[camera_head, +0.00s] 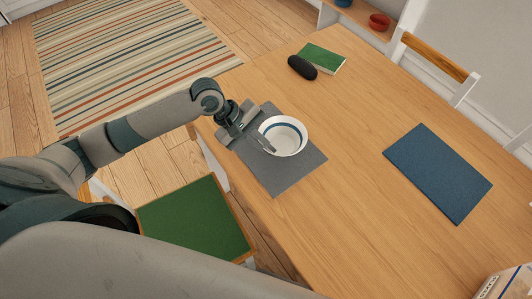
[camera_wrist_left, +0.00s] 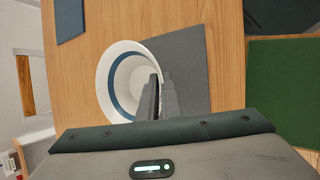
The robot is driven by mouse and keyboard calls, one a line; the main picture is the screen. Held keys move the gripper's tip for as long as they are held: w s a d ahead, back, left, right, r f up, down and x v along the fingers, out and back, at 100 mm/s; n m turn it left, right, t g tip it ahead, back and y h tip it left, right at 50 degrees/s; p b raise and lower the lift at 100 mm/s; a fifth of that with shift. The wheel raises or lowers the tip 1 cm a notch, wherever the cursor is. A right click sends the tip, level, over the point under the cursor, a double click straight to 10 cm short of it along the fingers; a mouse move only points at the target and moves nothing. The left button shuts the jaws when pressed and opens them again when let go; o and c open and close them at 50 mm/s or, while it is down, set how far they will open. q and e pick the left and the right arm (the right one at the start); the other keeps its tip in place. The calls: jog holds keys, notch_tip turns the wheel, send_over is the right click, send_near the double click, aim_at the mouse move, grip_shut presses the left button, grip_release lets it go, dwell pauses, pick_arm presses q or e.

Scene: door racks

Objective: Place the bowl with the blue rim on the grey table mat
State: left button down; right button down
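The white bowl with a blue band (camera_head: 289,139) is upright over the grey table mat (camera_head: 284,182), overlapping its far right edge. I cannot tell whether it touches the mat or hangs just above it. My left gripper (camera_head: 268,146) is at the bowl's near left side, pointing down. In the left wrist view its two fingers (camera_wrist_left: 160,97) are close together on the rim of the bowl (camera_wrist_left: 113,84), one inside and one outside. The mat (camera_wrist_left: 190,60) shows beside and behind the fingers there. My right gripper is in neither view.
A dark oval object (camera_head: 302,68) and a green book (camera_head: 326,58) lie behind the bowl. A blue mat (camera_head: 438,172) lies to the right, with bare table between. A box (camera_head: 507,285) is at the lower right. A green-seated chair (camera_head: 195,220) stands by the near edge.

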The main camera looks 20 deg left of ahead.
pick_arm(q)
jog(key=shift+f+p, duration=0.45)
jog(key=shift+f, duration=1.55)
jog(key=c, duration=2)
grip_release()
jog(key=shift+f, duration=0.1)
jog(key=shift+a+r, duration=0.2)
jog(key=shift+r, duration=0.2)
jog(key=shift+b+v, duration=0.85)
jog(key=shift+v, duration=4.8)
